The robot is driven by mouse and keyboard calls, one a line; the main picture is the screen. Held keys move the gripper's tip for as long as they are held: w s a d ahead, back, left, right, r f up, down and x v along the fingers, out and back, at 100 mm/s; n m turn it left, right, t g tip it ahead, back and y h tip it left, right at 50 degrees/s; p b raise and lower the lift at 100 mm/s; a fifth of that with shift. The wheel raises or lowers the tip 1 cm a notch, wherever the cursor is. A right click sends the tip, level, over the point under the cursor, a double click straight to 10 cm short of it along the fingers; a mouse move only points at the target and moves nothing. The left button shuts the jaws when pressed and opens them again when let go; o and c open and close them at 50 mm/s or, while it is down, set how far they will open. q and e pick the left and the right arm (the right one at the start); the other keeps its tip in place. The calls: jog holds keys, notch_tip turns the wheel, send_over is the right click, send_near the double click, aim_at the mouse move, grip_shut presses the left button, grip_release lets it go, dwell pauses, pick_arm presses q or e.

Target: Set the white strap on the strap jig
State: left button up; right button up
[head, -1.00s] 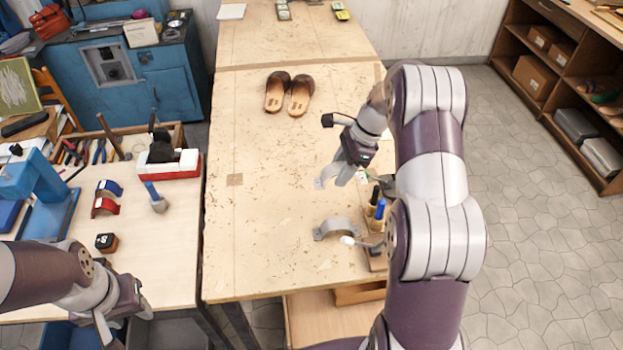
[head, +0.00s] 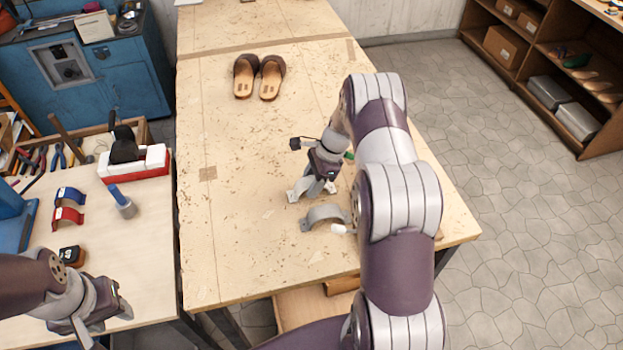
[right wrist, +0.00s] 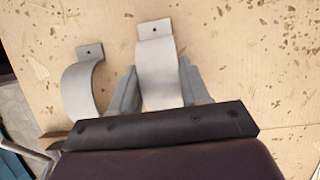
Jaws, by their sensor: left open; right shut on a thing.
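The white strap (right wrist: 158,62), a pale curved band with a holed end tab, is between the fingers of my right gripper (right wrist: 160,84), which is shut on it. In the head view the strap (head: 297,190) shows just below my right gripper (head: 318,184), over the middle table. A grey arched piece (head: 326,212), which looks like the strap jig, stands close by, nearer the front and slightly right. It also shows left of the strap in the right wrist view (right wrist: 82,82), with a gap between them. My left gripper (head: 104,322) is open and empty at the lower left.
A mallet with a white head (head: 339,229) lies beside the arch, partly behind my right arm. A pair of sandals (head: 257,78) is farther back. The middle table's left side is clear.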

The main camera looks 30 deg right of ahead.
jog(key=shift+f, duration=0.2)
jog(key=o, duration=1)
jog(key=shift+r, duration=0.1)
